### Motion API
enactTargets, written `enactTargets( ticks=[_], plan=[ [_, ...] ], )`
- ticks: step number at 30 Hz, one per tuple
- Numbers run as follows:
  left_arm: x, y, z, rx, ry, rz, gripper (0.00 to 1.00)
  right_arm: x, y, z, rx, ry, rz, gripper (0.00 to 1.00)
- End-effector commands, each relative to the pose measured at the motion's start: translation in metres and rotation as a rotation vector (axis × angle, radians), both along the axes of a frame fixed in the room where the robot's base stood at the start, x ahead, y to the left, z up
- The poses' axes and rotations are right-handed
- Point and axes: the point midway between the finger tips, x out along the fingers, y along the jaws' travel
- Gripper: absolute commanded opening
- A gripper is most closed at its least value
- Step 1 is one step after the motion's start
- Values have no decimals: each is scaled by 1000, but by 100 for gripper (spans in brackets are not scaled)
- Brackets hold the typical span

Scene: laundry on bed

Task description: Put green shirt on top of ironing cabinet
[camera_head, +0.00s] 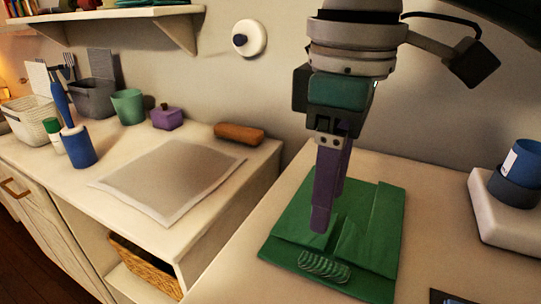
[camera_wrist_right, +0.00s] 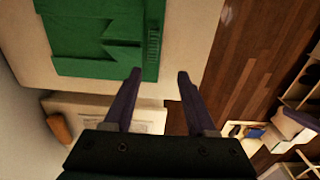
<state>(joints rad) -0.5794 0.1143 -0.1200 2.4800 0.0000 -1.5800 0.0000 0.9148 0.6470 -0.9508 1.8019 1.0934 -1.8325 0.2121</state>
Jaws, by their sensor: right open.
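The green shirt (camera_head: 374,238) lies folded flat on a white surface (camera_head: 232,278) at the right of the head view, with a ribbed patch near its front edge. It also shows at the top of the right wrist view (camera_wrist_right: 88,42). My right gripper (camera_head: 328,212) points down over the shirt's left-middle part, with its purple fingers apart and nothing between them. In the right wrist view the open fingers (camera_wrist_right: 159,75) sit by the shirt's edge; contact is unclear. A white-topped cabinet (camera_head: 85,194) with a grey pad (camera_head: 170,178) stands left, likely the ironing cabinet. My left gripper is out of view.
A brown roll (camera_head: 239,133), purple box (camera_head: 166,117), green cup (camera_head: 128,106), blue lint roller (camera_head: 77,146) and white basket (camera_head: 33,119) line the cabinet's back and left. A wicker basket (camera_head: 146,265) sits below. A white block with a blue cup (camera_head: 520,160) stands right.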

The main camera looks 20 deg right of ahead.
Motion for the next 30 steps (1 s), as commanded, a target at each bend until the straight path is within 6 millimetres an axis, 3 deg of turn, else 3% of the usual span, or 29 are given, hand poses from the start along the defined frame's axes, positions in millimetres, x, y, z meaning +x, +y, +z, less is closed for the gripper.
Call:
enactTargets(
  ticks=[9, 12, 16, 24, 30],
  plan=[
    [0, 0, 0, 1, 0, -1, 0, -50, 76, -54, 240, -113, 24, 57],
    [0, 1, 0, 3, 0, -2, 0, -67, 84, -65, 305, -169, -68, 57],
    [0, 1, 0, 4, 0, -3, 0, -91, 66, -78, 311, -230, -243, 57],
    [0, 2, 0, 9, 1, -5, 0, -142, -3, -93, 143, -282, -506, 57],
    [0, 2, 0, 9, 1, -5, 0, -152, -18, -94, 99, -288, -540, 57]
  ],
)
